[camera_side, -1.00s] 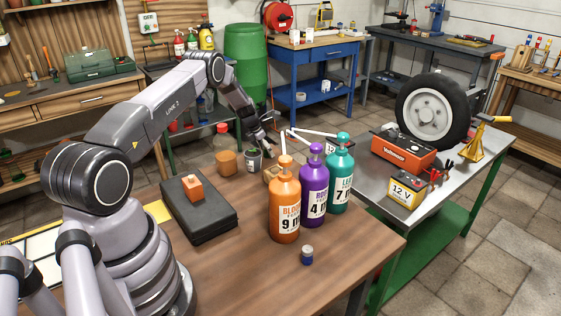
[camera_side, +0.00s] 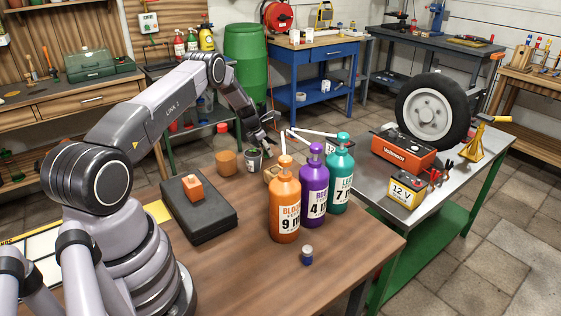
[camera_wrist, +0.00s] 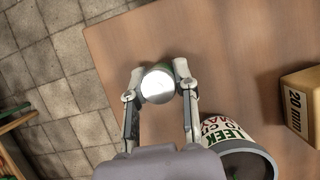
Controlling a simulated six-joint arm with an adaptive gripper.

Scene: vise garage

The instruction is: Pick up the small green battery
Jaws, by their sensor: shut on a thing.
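The small green battery (camera_wrist: 158,87) is between my fingertips in the wrist view. Its round, pale, shiny end faces the camera, and a thin green edge shows at its top. My gripper (camera_wrist: 157,76) is shut on it, with one finger on each side. In the side view my gripper (camera_side: 268,142) is at the far end of the wooden table, beyond the dark can. The battery is too small or hidden to make out there. I cannot tell whether it still touches the table.
The lettered can (camera_wrist: 238,158) stands close to my right finger, and a "20 mm" box (camera_wrist: 299,101) lies farther right. Orange (camera_side: 285,208), purple (camera_side: 314,190) and teal (camera_side: 340,178) bottles stand nearer the side camera. A black case (camera_side: 200,214) lies left. The table edge is close to my gripper.

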